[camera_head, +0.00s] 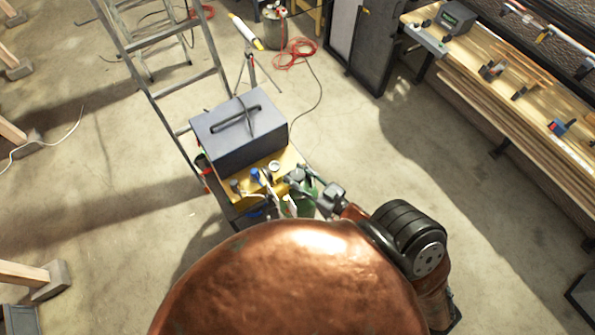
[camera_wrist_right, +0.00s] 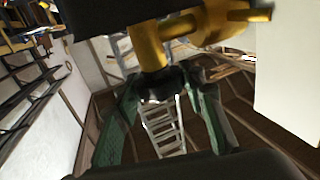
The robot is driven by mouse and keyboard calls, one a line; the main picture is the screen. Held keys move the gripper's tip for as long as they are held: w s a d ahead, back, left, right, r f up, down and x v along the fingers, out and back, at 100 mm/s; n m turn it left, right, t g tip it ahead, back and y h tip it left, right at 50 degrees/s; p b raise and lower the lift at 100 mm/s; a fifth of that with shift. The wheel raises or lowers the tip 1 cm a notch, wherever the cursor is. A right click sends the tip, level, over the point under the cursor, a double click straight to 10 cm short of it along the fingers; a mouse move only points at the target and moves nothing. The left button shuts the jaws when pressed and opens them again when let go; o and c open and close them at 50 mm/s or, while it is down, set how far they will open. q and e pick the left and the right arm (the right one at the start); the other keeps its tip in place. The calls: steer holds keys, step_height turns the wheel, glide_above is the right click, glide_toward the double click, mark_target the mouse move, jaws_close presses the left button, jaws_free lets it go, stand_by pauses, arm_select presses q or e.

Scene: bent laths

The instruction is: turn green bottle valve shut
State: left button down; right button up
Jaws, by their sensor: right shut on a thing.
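The green bottle (camera_head: 304,206) stands at the near right side of the cart in the head view, its lower part hidden by my copper body. My right gripper (camera_head: 310,185) reaches it from the right, at its top. In the right wrist view, my right gripper (camera_wrist_right: 163,90) has its two green-tinted fingers around a dark valve knob (camera_wrist_right: 158,80), shut on it. A yellow brass-like fitting (camera_wrist_right: 150,45) runs up from the knob. How far the valve is turned cannot be told. My left gripper is not in view.
The cart's yellow top (camera_head: 285,160) carries a dark box (camera_head: 238,130) and several small bottles or fittings close to the gripper. A ladder (camera_head: 170,85) stands behind to the left. A wooden workbench (camera_head: 510,75) lies at the right. The floor between bench and cart is mostly clear.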

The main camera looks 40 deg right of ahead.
steer(key=shift+m+h, duration=0.9)
steer(key=shift+h, duration=0.3)
steer(key=shift+h+p, duration=0.3)
steer(key=o, duration=1.2)
steer(key=s, duration=1.2)
